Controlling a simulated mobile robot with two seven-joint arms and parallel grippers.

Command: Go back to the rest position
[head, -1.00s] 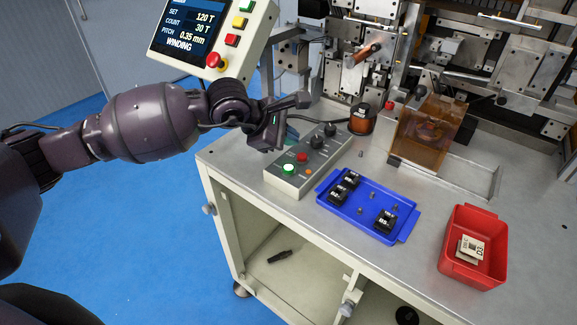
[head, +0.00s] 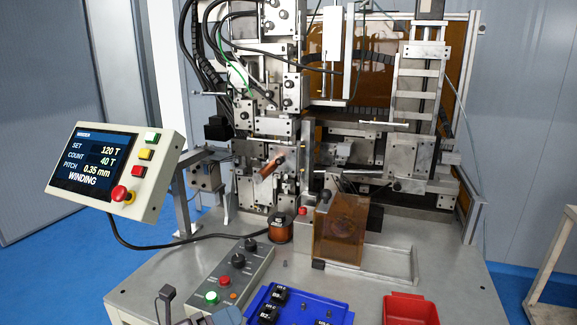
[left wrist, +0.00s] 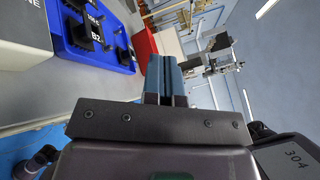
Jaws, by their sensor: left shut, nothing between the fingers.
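My left gripper (left wrist: 165,72) is shut, with its two blue-grey fingers together and nothing between them in the left wrist view. In the head view only a part of it shows at the bottom edge, in front of the control box (head: 240,266), and its fingertips are hard to make out. My right gripper is in neither view. The winder's display (head: 97,160) on the left reads set 120 T, count 40 T, winding. A green button (head: 212,297) on the control box looks lit.
The blue tray (head: 340,311) with black parts and the red bin (head: 410,309) are cut off by the bottom edge. An amber guard (head: 340,230) and a copper spool (head: 280,230) stand behind them. Bare bench top (head: 450,285) lies at the right.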

